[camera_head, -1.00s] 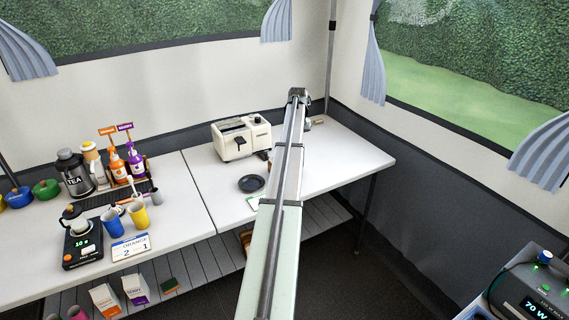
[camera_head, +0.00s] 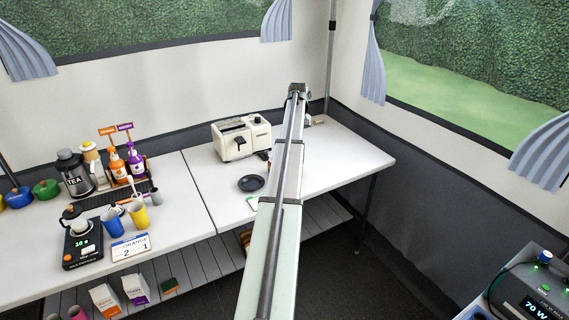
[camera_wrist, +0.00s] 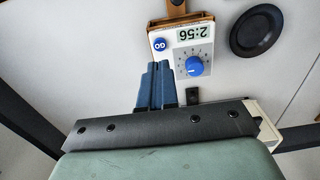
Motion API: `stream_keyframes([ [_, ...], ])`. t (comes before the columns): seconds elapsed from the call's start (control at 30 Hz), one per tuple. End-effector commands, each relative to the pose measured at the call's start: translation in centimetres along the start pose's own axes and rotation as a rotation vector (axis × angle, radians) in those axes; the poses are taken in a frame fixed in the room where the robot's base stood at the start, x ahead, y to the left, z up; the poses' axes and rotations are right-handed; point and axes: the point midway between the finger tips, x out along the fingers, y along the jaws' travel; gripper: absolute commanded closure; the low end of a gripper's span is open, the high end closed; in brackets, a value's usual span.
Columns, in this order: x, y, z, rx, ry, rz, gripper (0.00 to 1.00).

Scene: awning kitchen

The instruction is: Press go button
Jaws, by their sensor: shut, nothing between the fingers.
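A white timer (camera_wrist: 182,42) with a wooden edge lies on the white table in the wrist view. Its display reads 2:56. A round blue GO button (camera_wrist: 159,44) is at its left corner, and a large blue dial (camera_wrist: 194,66) sits below the display. My gripper (camera_wrist: 160,66) has its blue fingers shut and empty. In the picture the fingertips lie just below the GO button; the height gap between them cannot be told. In the head view my arm covers the gripper and most of the timer.
A black round plate (camera_head: 251,184) lies beside the timer, and a cream toaster (camera_head: 241,138) stands behind it. The right part of the table (camera_head: 345,160) is mostly clear.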

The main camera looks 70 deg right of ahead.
Motion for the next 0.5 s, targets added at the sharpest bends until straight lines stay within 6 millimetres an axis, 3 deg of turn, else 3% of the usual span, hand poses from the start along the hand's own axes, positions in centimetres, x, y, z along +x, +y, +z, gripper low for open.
stream_keyframes([
  [0.5,-0.94,0.0,0.0,0.0,0.0,0.0,1.0],
])
